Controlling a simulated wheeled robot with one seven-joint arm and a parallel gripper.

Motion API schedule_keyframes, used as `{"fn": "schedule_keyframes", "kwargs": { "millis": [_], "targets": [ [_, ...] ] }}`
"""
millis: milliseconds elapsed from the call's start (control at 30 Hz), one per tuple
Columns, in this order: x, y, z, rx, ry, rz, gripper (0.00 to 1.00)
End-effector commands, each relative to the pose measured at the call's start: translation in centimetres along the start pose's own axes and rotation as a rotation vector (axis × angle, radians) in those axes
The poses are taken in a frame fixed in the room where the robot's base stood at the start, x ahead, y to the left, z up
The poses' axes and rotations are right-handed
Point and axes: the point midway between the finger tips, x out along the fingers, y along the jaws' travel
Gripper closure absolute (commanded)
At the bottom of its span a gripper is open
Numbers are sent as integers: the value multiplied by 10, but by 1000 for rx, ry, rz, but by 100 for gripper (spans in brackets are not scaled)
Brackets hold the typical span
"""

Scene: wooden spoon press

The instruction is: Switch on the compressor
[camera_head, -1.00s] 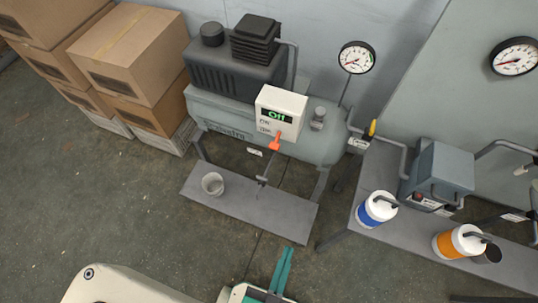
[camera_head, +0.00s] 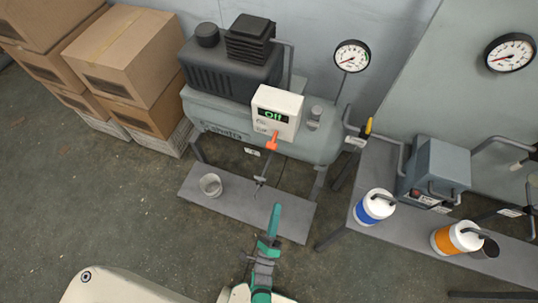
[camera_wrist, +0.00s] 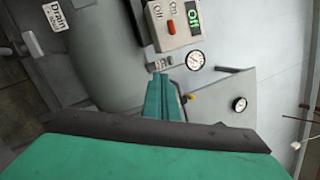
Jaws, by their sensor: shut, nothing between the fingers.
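The compressor is a grey tank (camera_head: 225,120) with a dark motor housing on top. On its front is a white control box (camera_head: 268,97) with a green display reading "Off" and On/Off labels. An orange-red lever (camera_head: 272,141) sticks out below the box. In the wrist view the box (camera_wrist: 183,38) is at the top, turned sideways, with its red lever (camera_wrist: 171,28) and "Off" display (camera_wrist: 193,17). My gripper (camera_head: 277,207) has teal fingers and is shut and empty. It is below the lever and apart from it. In the wrist view its fingertips (camera_wrist: 161,78) point toward the box.
A grey shelf (camera_head: 235,213) under the tank holds a small cup (camera_head: 210,184). Cardboard boxes (camera_head: 124,53) stand at the left. At the right, a bench (camera_head: 376,165) holds a blue-banded canister (camera_head: 375,207), an orange-banded one (camera_head: 456,238) and a grey box (camera_head: 437,170). Gauges hang behind.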

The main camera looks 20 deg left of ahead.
Motion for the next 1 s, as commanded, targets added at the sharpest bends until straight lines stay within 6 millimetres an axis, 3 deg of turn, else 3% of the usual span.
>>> {"fn": "schedule_keyframes", "kwargs": {
  "millis": [33, 200, 500, 700, 1000],
  "targets": [
    [14, 14, 4, 109, -12, -28, 100],
    [48, 46, 16, 493, -49, -120, 100],
    [92, 72, 45, 991, -141, -231, 100],
    [99, 75, 53, 1105, -171, -255, 100],
    [99, 75, 53, 1112, -172, -256, 100]
  ]
}}
